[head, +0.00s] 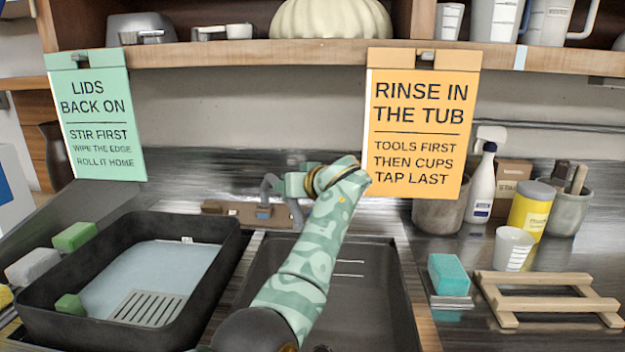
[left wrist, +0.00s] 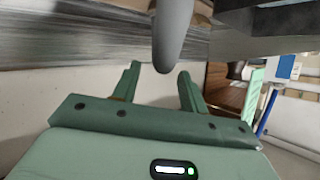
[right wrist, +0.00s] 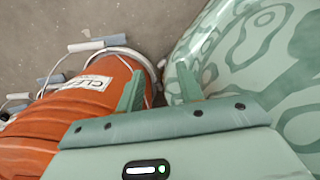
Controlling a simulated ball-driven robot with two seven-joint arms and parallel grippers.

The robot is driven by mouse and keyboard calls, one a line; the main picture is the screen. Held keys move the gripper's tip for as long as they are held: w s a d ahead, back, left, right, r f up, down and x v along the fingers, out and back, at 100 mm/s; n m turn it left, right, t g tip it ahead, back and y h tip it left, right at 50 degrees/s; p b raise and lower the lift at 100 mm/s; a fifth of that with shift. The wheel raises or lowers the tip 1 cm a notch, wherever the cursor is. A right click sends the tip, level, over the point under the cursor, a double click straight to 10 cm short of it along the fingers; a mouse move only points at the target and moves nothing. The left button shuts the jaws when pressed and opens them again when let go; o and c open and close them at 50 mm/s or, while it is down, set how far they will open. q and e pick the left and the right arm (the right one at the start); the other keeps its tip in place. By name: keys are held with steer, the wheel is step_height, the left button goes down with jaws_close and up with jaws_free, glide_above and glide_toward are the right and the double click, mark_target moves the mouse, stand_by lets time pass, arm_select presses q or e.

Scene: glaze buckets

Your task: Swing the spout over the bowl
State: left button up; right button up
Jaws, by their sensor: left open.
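The grey spout (head: 268,187) stands at the back edge of the sink in the head view, partly hidden by my left arm. Its rounded end (left wrist: 172,40) shows large in the left wrist view. My left gripper (head: 294,184) is open at the spout, with its fingers (left wrist: 158,84) apart on either side of the spout's line; I cannot tell whether they touch it. The dark sink bowl (head: 375,300) lies below, partly covered by my arm. My right gripper (right wrist: 159,88) is open and empty, low beside an orange container, and out of the head view.
A black tub (head: 225,275) with a grate and green blocks is at left. Two hanging signs, green (head: 100,120) and orange (head: 418,125), flank the spout. A wooden rack (head: 545,280), teal sponge (head: 449,273) and cup (head: 512,248) stand right. The orange container (right wrist: 80,110) crowds my right gripper.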

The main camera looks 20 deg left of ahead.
arm_select(q)
steer(key=p+v, duration=0.4)
steer(key=v, duration=0.9)
steer(key=shift+p, duration=0.4)
arm_select(e)
steer(key=shift+t, duration=0.3)
steer(key=r, duration=0.1)
steer(key=w+r, duration=0.1)
steer(key=r, duration=0.1)
steer(key=w+r, duration=0.1)
steer(key=r, duration=0.1)
